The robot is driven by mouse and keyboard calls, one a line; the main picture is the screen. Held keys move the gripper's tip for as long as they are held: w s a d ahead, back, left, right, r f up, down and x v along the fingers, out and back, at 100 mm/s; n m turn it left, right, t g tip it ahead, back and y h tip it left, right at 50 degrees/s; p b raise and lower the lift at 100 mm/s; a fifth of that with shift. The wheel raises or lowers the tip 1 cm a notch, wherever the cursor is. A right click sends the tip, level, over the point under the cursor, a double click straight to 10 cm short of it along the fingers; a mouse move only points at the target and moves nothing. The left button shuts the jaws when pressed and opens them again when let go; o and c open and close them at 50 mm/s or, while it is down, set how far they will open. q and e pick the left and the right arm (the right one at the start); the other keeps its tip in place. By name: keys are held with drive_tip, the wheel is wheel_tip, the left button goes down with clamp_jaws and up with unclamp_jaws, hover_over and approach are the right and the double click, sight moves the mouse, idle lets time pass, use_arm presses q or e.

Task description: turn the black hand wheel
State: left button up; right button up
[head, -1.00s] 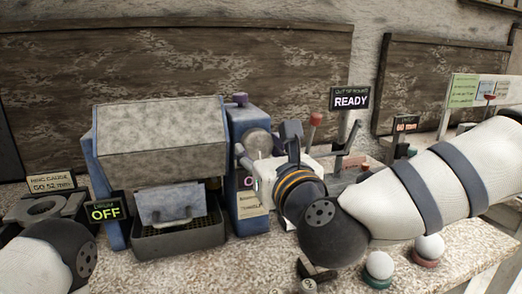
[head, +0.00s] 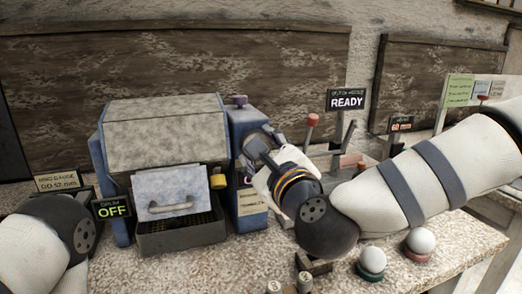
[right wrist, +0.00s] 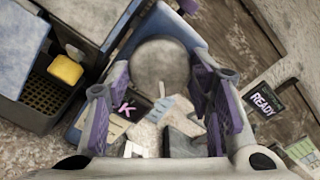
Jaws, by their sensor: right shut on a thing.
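The hand wheel (head: 257,143) is a round disc on the right end of the blue machine; it looks grey here. In the right wrist view the disc (right wrist: 163,65) faces me between the purple finger pads. My right gripper (head: 262,149) is shut on the wheel, one finger at each side of its rim; it shows in the right wrist view too (right wrist: 160,85). The fingers and wrist hide part of the wheel in the head view. My left arm enters at the lower left; its gripper is not visible.
A handled panel (head: 171,190) hangs at the machine's front above a dark tray (head: 180,239), beside a yellow block (head: 218,177). The drum sign (head: 110,207) reads OFF; another sign (head: 347,99) reads READY. White balls on stands (head: 420,241) sit below my right arm.

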drive_tip(key=n, duration=1.7)
drive_tip(key=r+n, duration=0.1)
drive_tip(key=n, duration=0.8)
drive_tip(key=shift+r, duration=0.1)
drive_tip(key=shift+n, duration=0.4)
drive_tip(key=o, duration=0.9)
drive_tip(key=shift+w, duration=0.1)
drive_tip(key=shift+a+f, duration=0.1)
drive_tip(key=shift+f, duration=0.1)
